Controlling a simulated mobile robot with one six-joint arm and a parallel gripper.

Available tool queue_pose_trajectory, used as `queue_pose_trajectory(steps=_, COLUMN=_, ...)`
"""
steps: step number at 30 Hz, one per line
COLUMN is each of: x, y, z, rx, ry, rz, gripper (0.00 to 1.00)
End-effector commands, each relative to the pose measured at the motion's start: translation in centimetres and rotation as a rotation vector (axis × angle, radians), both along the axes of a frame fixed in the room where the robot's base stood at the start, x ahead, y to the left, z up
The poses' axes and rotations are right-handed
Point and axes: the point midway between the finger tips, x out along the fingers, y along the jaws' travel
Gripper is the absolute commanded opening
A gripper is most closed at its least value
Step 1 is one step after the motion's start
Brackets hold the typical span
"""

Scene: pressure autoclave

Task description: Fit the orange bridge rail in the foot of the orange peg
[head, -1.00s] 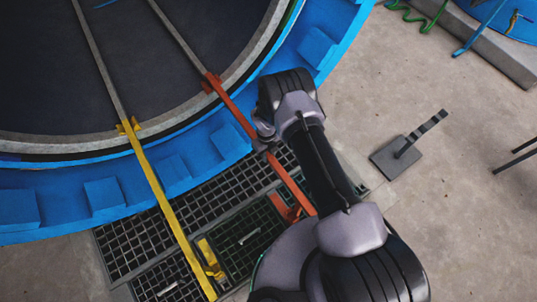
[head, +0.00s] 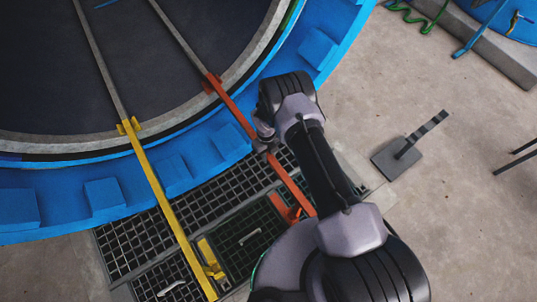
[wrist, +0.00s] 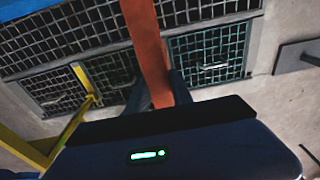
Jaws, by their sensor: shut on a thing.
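The orange bridge rail (head: 234,110) slants from the vessel's rim down over the floor grating. My gripper (head: 266,147) is shut on the rail partway along it, just outside the blue flange. In the wrist view, the dark fingers (wrist: 163,92) close around the orange rail (wrist: 147,45). The rail's upper end meets an orange fitting (head: 211,82), which looks like the orange peg, at the end of a grey rail inside the vessel. I cannot tell whether the rail end is seated in its foot. My arm partly hides the rail's lower end.
A yellow rail (head: 155,185) runs roughly parallel on the left, meeting a yellow fitting (head: 128,127). A yellow support (head: 210,258) and an orange support (head: 286,208) stand over the grating (head: 130,243). A grey stand (head: 397,157) is on open floor at right.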

Motion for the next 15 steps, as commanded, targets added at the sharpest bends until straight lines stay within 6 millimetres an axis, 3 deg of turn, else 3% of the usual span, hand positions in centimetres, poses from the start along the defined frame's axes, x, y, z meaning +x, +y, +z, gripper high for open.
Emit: queue_pose_trajectory(steps=15, x=0.1, y=0.0, z=-1.1, rx=0.000, ry=-0.002, rz=0.000, gripper=0.00)
